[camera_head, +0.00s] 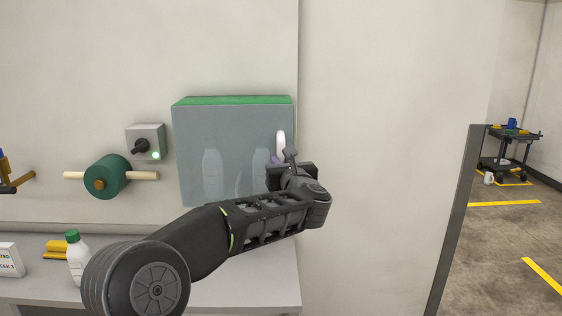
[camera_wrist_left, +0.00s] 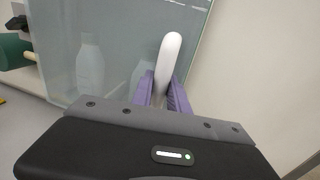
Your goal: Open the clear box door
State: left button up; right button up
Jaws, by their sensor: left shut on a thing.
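The clear box (camera_head: 225,125) hangs on the wall. It has a green top edge and a see-through grey front door, which looks closed, and white bottles (camera_head: 212,172) show dimly behind it. A white upright handle (camera_head: 281,143) is at the right side of the door. My left gripper (camera_head: 278,160) is at this handle. In the left wrist view its purple fingers (camera_wrist_left: 163,92) are shut on the handle (camera_wrist_left: 168,58), one on each side. The handle's lower part is hidden between the fingers. My right gripper is in neither view.
A counter (camera_head: 255,285) runs below the box, with a white bottle with a green cap (camera_head: 78,258) on it. A green roll (camera_head: 107,177) on a wooden bar and a grey switch box (camera_head: 146,140) are on the wall at left. Bare wall lies right of the box. A cart (camera_head: 508,148) stands far right.

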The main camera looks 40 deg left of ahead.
pick_arm(q)
grip_shut()
dwell(0.6)
dwell(0.3)
